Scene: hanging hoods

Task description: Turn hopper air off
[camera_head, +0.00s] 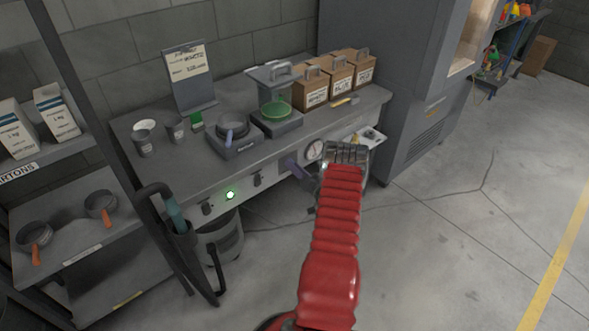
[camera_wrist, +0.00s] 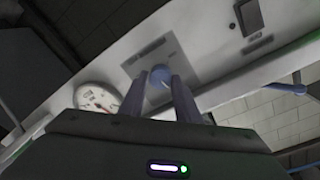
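A round blue handle (camera_wrist: 160,74) stands on a light plate with a dark label on the bench's front panel, in the wrist view. My gripper (camera_wrist: 159,84) points at the panel, its two fingers apart on either side of the handle. I see no clear grip on it. A round white gauge (camera_wrist: 97,97) is beside the plate; it also shows in the body view (camera_head: 314,150).
The bench panel carries a lit green button (camera_head: 230,195) and dark switches (camera_head: 258,180). A grey bin (camera_head: 220,240) is below. The floor at right is free.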

